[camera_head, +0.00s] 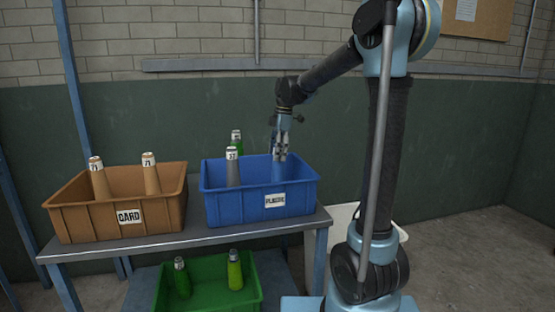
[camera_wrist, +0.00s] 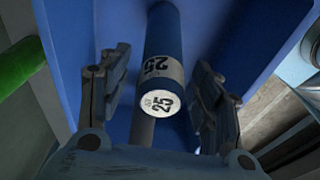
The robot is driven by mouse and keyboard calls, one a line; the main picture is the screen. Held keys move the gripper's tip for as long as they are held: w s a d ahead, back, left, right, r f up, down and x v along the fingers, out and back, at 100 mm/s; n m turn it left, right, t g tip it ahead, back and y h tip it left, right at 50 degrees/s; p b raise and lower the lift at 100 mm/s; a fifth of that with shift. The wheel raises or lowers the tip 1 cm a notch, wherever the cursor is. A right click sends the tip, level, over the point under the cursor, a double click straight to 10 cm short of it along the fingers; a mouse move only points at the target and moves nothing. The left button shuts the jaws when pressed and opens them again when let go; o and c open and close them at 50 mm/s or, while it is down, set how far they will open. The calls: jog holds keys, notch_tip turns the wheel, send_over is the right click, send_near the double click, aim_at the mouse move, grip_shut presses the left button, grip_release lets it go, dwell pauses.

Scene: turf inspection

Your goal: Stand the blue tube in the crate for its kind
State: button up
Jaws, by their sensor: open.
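The blue tube (camera_wrist: 164,35) has a white band and pale cap marked 25. In the wrist view it lies between my gripper's fingers (camera_wrist: 158,88), which are spread with gaps on both sides. In the head view my gripper (camera_head: 280,153) is low over the right part of the blue crate (camera_head: 240,207), labelled PLASTIC. The blue tube (camera_head: 278,172) shows below the fingers, inside the crate and about upright. Its foot is hidden by the front wall. A grey tube (camera_head: 233,174) marked 37 stands at the left in this crate.
A green tube (camera_head: 237,138) shows at the blue crate's back. A brown CARD crate (camera_head: 90,217) with two tan tubes (camera_head: 100,180) stands left on the grey table (camera_head: 185,240). A green crate (camera_head: 205,298) with two green tubes (camera_head: 235,272) is below. A pale bin (camera_head: 343,220) stands right.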

jog(key=r, duration=0.3)
jog(key=d+r, duration=0.1)
jog(key=r, duration=0.5)
jog(key=shift+w+d+r, duration=0.2)
jog(key=shift+r, duration=0.15)
jog(key=s+d+f+m+t, duration=0.1)
jog(key=s+d+f+m, duration=0.6)
jog(key=s+f, duration=0.2)
jog(key=s+d+f+m+h, duration=0.1)
jog(key=s+d+f+m, duration=0.5)
jog(key=s, duration=0.6)
jog(key=s+d+f+m+t, duration=0.1)
jog(key=s+d+f+m, duration=0.6)
jog(key=s+f, duration=0.4)
jog(key=shift+d+f+m+t+h, duration=0.3)
jog(key=shift+d+f+m+h, duration=0.1)
jog(key=shift+m, duration=0.1)
